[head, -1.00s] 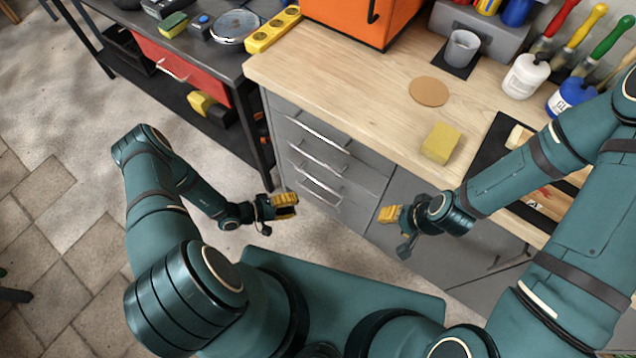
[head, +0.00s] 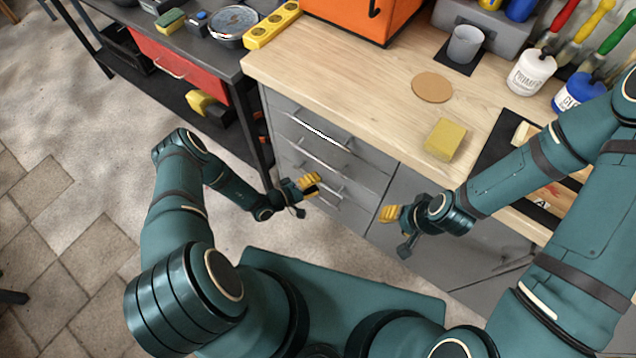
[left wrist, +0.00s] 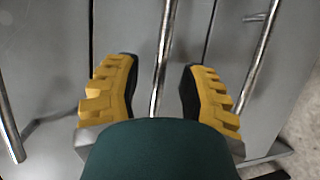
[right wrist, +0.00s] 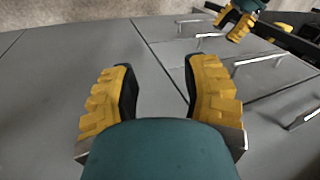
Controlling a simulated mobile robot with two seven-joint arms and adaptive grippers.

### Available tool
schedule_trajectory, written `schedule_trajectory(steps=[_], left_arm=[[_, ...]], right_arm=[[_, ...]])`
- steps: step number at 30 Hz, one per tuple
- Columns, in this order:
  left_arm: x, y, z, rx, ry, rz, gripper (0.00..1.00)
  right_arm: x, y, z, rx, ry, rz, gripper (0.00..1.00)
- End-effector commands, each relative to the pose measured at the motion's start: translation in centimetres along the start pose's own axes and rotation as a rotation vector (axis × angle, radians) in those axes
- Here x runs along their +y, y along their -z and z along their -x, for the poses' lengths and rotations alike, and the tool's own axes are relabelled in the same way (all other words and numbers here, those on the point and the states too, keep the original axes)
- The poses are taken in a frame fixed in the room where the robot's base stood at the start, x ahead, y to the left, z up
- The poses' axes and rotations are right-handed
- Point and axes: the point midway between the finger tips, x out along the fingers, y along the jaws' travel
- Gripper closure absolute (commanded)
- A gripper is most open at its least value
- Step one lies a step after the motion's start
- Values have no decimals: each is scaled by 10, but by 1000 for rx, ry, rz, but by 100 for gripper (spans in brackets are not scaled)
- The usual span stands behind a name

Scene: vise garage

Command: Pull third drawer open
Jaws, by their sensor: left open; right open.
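The grey drawer cabinet (head: 362,172) stands under the wooden bench top and has several stacked drawers with silver bar handles. All the drawers look shut. My left gripper (head: 312,186) is open in front of the lower drawers. In the left wrist view a bar handle (left wrist: 163,60) runs between its two yellow fingers (left wrist: 160,85), without visible contact. Other handles lie to the left (left wrist: 11,125) and to the right (left wrist: 260,55). The lower handles are partly hidden by the gripper in the head view. My right gripper (head: 388,214) is open and empty in front of the grey cabinet front.
A yellow sponge (head: 445,139), a round cork mat (head: 432,87) and a grey cup (head: 465,44) are on the bench top. A dark metal table (head: 185,45) with a red drawer (head: 170,65) stands to the left. The floor before the cabinet is clear.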

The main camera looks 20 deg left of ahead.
Motion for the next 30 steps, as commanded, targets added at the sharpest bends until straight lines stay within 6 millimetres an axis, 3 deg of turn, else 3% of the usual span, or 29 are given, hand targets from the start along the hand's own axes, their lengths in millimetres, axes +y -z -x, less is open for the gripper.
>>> schedule_trajectory(steps=[4,14,15,18,30], left_arm=[[0,0,-12,-2,0,-1,59],[0,0,-14,-1,1,1,59],[0,0,-14,-1,1,1,63],[0,0,-14,-1,1,1,98],[0,-3,-7,-1,1,2,100]], right_arm=[[1,0,-3,2,0,0,53],[1,0,-3,2,0,0,53],[1,0,-3,2,0,0,53],[1,0,-3,2,0,0,53],[0,0,0,1,0,0,53]])
